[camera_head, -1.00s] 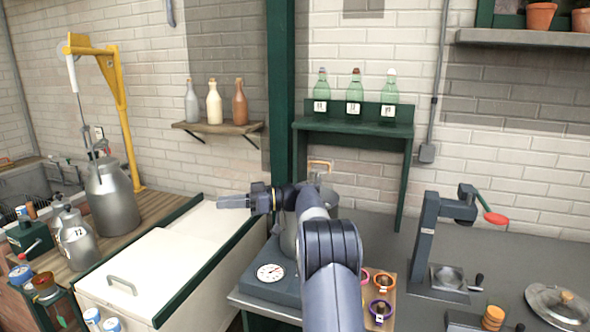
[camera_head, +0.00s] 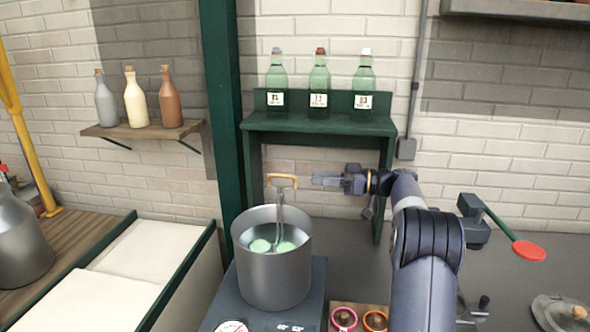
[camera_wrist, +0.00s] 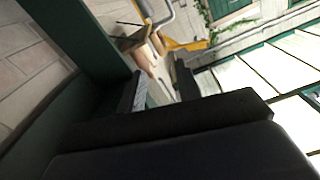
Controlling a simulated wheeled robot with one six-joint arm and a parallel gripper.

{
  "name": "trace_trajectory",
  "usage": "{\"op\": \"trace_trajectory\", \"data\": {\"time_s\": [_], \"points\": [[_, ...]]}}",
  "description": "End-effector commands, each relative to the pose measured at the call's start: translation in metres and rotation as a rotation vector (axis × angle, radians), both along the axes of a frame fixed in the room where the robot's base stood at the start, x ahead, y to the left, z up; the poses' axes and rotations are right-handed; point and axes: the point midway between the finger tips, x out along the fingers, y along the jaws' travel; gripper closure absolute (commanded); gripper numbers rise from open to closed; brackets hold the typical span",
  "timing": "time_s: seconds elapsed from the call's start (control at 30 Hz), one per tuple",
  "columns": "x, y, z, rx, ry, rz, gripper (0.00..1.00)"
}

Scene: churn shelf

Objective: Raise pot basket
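The pot (camera_head: 273,272) is a grey metal pot standing on a dark scale-like base. The basket (camera_head: 280,222) sits in it, its metal stem rising above the rim to a tan wooden handle (camera_head: 282,181). Pale green round things lie in the liquid in the pot. My gripper (camera_head: 316,180) is just right of the handle, at about its height in the picture, pointing left. A gap shows between it and the handle. In the wrist view its two dark fingers (camera_wrist: 160,86) stand apart with nothing held between them.
A green stand (camera_head: 320,124) with three labelled green bottles is behind the gripper. A green post (camera_head: 219,130) rises behind the pot on the left. A red-ended lever (camera_head: 528,250) is at right. Pink and orange rings (camera_head: 343,319) lie in front.

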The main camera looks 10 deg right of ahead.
Motion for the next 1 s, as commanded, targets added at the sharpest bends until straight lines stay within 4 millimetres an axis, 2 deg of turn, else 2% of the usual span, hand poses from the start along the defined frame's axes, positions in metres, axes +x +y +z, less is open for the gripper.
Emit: {"op": "trace_trajectory", "data": {"time_s": [0.5,0.7,1.0], "points": [[0.033,0.080,0.003,0.000,0.001,0.003,0.68],[0.039,0.095,0.001,0.000,0.000,0.001,0.68],[0.040,0.096,0.000,0.000,0.000,0.000,0.68]]}}
